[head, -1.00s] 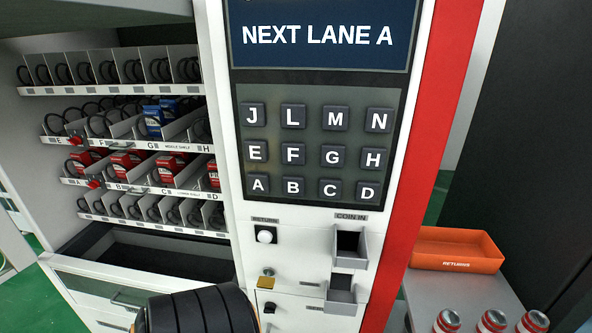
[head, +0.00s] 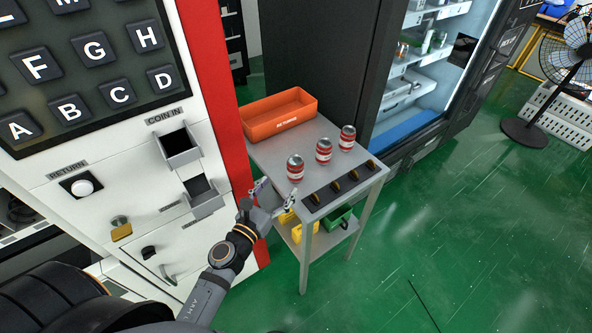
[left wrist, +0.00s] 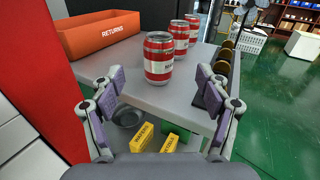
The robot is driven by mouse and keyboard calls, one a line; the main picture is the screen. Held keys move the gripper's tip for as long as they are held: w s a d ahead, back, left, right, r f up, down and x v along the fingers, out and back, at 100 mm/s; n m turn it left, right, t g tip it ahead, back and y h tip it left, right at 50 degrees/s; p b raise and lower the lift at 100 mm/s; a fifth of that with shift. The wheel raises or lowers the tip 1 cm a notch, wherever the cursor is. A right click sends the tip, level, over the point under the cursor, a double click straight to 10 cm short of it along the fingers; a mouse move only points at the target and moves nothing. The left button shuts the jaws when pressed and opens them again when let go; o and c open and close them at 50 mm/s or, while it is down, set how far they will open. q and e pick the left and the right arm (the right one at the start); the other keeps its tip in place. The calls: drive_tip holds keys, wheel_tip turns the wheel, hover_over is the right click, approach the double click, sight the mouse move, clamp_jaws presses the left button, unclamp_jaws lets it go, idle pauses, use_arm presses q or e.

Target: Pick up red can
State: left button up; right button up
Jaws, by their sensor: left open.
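Three red cans with pale bands stand upright in a row on a grey side table (head: 268,152). The nearest can (head: 295,168) is also the closest in the left wrist view (left wrist: 158,60). Behind it are the middle can (head: 323,151) and the far can (head: 347,138). My left gripper (head: 273,196) is open and empty at the table's near left edge, short of the nearest can. In the left wrist view its two fingers (left wrist: 160,84) are spread, with the nearest can beyond them and apart from them. My right gripper is not in view.
An orange returns bin (head: 280,115) sits at the table's back left. A black tray with round slots (head: 342,187) lies along the front right edge. Yellow boxes (left wrist: 143,133) are on the lower shelf. The vending machine's red side (head: 215,90) stands close to the left.

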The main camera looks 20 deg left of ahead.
sight(291, 169)
use_arm(q)
drive_tip(key=shift+m, duration=0.4)
drive_tip(key=w, duration=0.1)
drive_tip(key=w+p, duration=0.1)
drive_tip(key=w, duration=0.1)
drive_tip(key=w+d+r+p, duration=0.1)
drive_tip(key=w, duration=0.1)
drive_tip(key=shift+w, duration=0.25)
drive_tip(key=shift+w+d+f, duration=0.1)
drive_tip(key=shift+w+f, duration=0.05)
drive_tip(key=shift+w, duration=0.1)
drive_tip(key=w, duration=0.3)
drive_tip(key=w+f, duration=0.1)
drive_tip(key=w, duration=0.1)
drive_tip(key=shift+d, duration=0.3)
drive_tip(key=shift+s+r, duration=0.15)
drive_tip(key=shift+c, duration=0.3)
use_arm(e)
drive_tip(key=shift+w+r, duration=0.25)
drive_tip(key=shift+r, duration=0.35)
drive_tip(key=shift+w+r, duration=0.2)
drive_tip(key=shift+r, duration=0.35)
use_arm(q)
drive_tip(key=shift+c, duration=1)
drive_tip(key=c, duration=1.3)
drive_tip(key=shift+o, duration=0.2)
